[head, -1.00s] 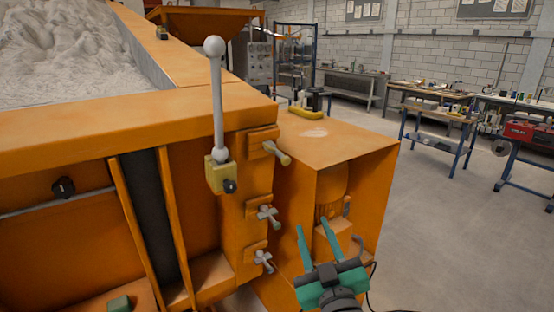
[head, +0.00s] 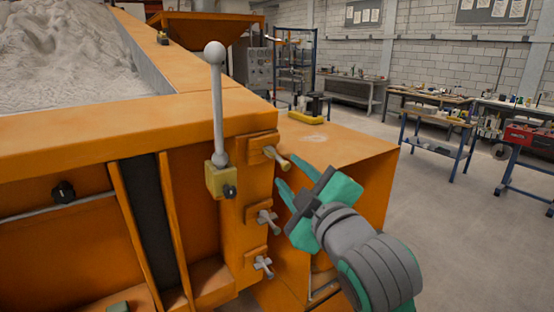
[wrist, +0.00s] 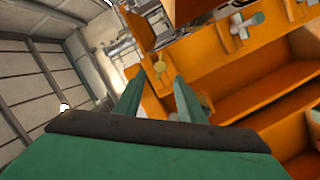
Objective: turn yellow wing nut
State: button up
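The yellow wing nut (head: 277,157) sticks out from the top bracket on the orange sandbed's corner post. In the wrist view the yellow wing nut (wrist: 160,67) shows ahead, between and beyond the fingertips. My gripper (head: 291,175) is just below and to the right of it in the head view, with its two green fingers apart and nothing between them. The gripper's open fingers also show in the wrist view (wrist: 156,92). No contact with the wing nut is visible.
Two grey wing nuts (head: 267,221) (head: 263,264) sit lower on the same post. A grey lever with a ball knob (head: 217,100) stands on a yellow block to the left. An orange housing (head: 345,150) is behind my gripper. Open floor lies to the right.

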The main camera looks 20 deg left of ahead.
aim_at(278, 160)
jog(key=x, duration=0.8)
jog(key=shift+w+a, duration=0.25)
jog(key=shift+a, duration=0.05)
grip_shut()
